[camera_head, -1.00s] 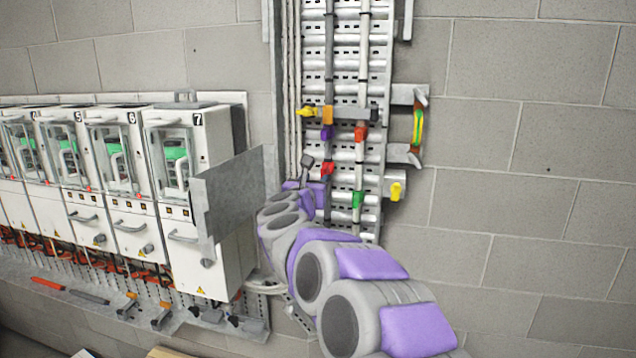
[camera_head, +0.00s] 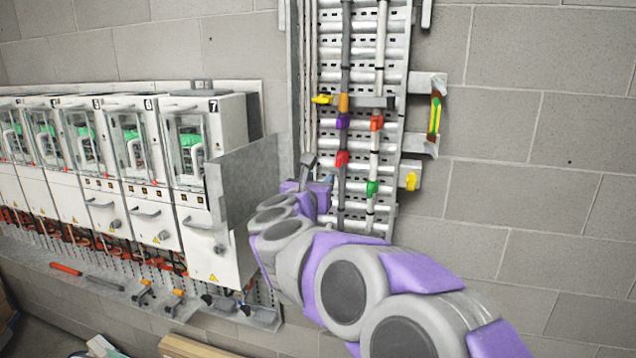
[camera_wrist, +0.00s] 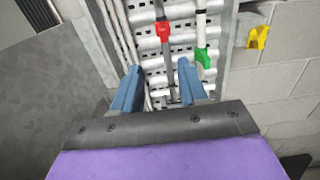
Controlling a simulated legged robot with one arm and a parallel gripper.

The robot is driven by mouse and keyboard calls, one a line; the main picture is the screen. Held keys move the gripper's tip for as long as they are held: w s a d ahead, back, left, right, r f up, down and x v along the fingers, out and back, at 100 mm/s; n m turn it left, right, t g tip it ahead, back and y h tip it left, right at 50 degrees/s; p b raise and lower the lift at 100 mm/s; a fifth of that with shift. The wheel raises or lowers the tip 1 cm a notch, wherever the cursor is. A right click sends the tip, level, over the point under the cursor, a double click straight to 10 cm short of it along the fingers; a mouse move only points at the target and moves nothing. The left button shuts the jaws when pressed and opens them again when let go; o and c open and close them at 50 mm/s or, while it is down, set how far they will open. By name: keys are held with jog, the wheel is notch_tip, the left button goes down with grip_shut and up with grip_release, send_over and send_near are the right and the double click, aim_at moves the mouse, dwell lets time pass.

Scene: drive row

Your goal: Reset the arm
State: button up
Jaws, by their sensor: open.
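My gripper (camera_head: 318,175) is at the end of my purple and grey arm, in front of the lower part of the cable ladder (camera_head: 400,75). In the wrist view its two blue fingers (camera_wrist: 158,82) stand apart with nothing between them. Beyond the fingers the wrist view shows the ladder rungs, a red clip (camera_wrist: 163,31) on a dark cable and a green clip (camera_wrist: 202,58) on a white cable. My arm hides part of the ladder's lower end in the head view.
A row of white drive cabinets (camera_head: 209,240) stands at the left, with a grey metal plate (camera_head: 240,180) jutting out beside cabinet 7. A tool shelf (camera_head: 120,297) runs below. A yellow holder (camera_head: 411,181) is right of the ladder. The block wall (camera_head: 540,200) at the right is bare.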

jog(key=s+a+f+n+y+b, duration=0.5)
jog(key=a+n+y, duration=0.45)
jog(key=n, duration=0.65)
jog(key=s+a+f+n+g+y+b, duration=0.25)
jog(key=s+f+n+g+y, duration=0.2)
jog(key=s+f+n, duration=0.65)
jog(key=s+d+f+n+g+h+b, duration=0.2)
jog(key=s+d+f+n+g, duration=0.2)
jog(key=s+f, duration=0.4)
jog(key=s+d+f+n+g+h+b, duration=0.1)
jog(key=s+d+f+n+g, duration=0.3)
jog(key=s+f, duration=0.4)
jog(key=s+d+f+n+g+h+b, duration=0.1)
jog(key=s+d+f+n+g+h, duration=0.1)
jog(key=s, duration=0.8)
jog(key=s+d+f+n+g+h+b, duration=0.2)
jog(key=s+d+f+n+g, duration=0.1)
jog(key=s+d+f, duration=0.4)
jog(key=s+d+g, duration=0.1)
jog(key=s+d, duration=0.1)
jog(key=s, duration=0.1)
jog(key=shift+d+f, duration=0.15)
jog(key=shift+f, duration=0.05)
